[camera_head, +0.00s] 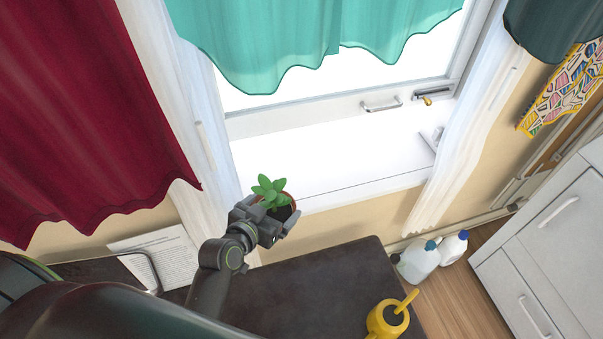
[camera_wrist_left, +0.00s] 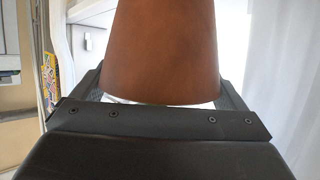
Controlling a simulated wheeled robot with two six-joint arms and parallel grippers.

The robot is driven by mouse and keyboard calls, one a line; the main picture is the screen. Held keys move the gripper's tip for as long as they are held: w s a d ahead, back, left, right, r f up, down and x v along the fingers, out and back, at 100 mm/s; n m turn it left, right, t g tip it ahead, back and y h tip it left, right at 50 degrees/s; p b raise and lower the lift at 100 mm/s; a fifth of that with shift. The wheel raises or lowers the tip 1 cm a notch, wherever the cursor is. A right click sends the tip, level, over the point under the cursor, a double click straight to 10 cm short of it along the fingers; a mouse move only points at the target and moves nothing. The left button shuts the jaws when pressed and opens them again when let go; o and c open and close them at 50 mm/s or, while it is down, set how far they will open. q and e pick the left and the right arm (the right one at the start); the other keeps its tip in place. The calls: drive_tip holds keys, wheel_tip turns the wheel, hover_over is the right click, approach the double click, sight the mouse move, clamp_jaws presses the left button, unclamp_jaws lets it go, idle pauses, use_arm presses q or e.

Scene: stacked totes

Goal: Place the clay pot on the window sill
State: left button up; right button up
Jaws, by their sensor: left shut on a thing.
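The clay pot (camera_head: 291,207) holds a small green plant and is in my left gripper (camera_head: 270,226), near the front edge of the window sill. In the left wrist view the brown clay pot (camera_wrist_left: 160,55) fills the space between the fingers of my left gripper (camera_wrist_left: 160,100). The gripper is shut on it. The white window sill (camera_head: 330,160) lies beyond the pot, below the window, and its visible top is bare. I cannot tell whether the pot touches the sill's edge. My right gripper is not in view.
A dark table (camera_head: 320,275) stands below the sill, with a yellow watering can (camera_head: 388,319) at its front right. A white curtain (camera_head: 450,165) hangs right of the sill, and a red curtain (camera_head: 85,110) hangs at left. Plastic jugs (camera_head: 418,262) stand on the floor at right.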

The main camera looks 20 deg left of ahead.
sight(280, 204)
use_arm(q)
drive_tip(key=b+x, duration=0.2)
drive_tip(key=x, duration=0.3)
drive_tip(key=r+b+x, duration=0.1)
drive_tip(key=b+x, duration=0.2)
drive_tip(key=x, duration=0.1)
drive_tip(key=w+r+b+x, duration=0.1)
drive_tip(key=b+x, duration=0.2)
drive_tip(key=x, duration=0.2)
drive_tip(key=shift+w+d, duration=0.15)
drive_tip(key=shift+w, duration=0.05)
drive_tip(key=shift+f, duration=0.1)
drive_tip(key=o, duration=1.3)
drive_tip(key=shift+s, duration=0.1)
drive_tip(key=shift+s, duration=0.1)
drive_tip(key=v, duration=1.1)
drive_tip(key=shift+s+r+p, duration=0.25)
drive_tip(key=shift+s+p, duration=0.1)
drive_tip(key=shift+p, duration=0.05)
